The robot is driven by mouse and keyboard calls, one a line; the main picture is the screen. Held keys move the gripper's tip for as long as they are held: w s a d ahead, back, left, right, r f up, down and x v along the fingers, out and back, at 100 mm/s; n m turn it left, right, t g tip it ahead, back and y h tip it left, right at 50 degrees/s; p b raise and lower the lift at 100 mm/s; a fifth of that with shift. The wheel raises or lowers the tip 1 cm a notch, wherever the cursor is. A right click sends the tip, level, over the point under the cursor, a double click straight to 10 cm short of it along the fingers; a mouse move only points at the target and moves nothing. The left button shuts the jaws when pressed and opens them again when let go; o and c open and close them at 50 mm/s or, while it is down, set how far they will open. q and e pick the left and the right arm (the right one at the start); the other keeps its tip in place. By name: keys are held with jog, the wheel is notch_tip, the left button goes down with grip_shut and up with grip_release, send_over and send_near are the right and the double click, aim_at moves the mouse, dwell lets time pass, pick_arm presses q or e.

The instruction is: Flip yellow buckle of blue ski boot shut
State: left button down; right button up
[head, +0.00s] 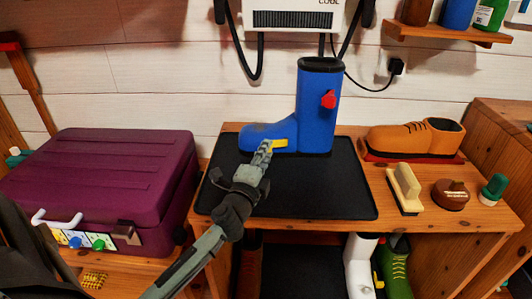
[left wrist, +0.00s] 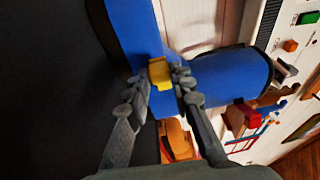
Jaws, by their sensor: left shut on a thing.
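The blue ski boot (head: 316,110) stands upright on a black mat (head: 315,190) on the wooden bench, its toe to the left. The yellow buckle (head: 280,143) is low on the boot's side, facing me. A red part (head: 328,99) sticks out from the shaft. My left gripper (head: 266,147) reaches the boot from the front and is shut on the yellow buckle. In the left wrist view the buckle (left wrist: 160,73) lies between the fingertips, against the blue boot (left wrist: 220,80). My right gripper is not in view.
A purple suitcase (head: 105,180) stands left of the bench. A white wall unit (head: 292,15) with dark hoses hangs above the boot.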

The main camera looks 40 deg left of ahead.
pick_arm(q)
jog(key=shift+a+r+m+h, duration=0.15)
jog(key=shift+a+m+h, duration=0.2)
jog(key=shift+h, duration=0.25)
jog(key=shift+w+m+t+h, duration=0.25)
jog(key=shift+m+h, duration=0.2)
jog(key=shift+h, duration=0.25)
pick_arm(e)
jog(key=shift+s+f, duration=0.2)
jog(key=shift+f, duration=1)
pick_arm(q)
jog(key=c, duration=1.3)
grip_release()
jog(key=shift+s, duration=0.55)
jog(key=s, duration=0.3)
jog(key=s+d, duration=0.1)
jog(key=s, duration=0.7)
jog(key=shift+d+f, duration=0.25)
jog(key=shift+d, duration=0.15)
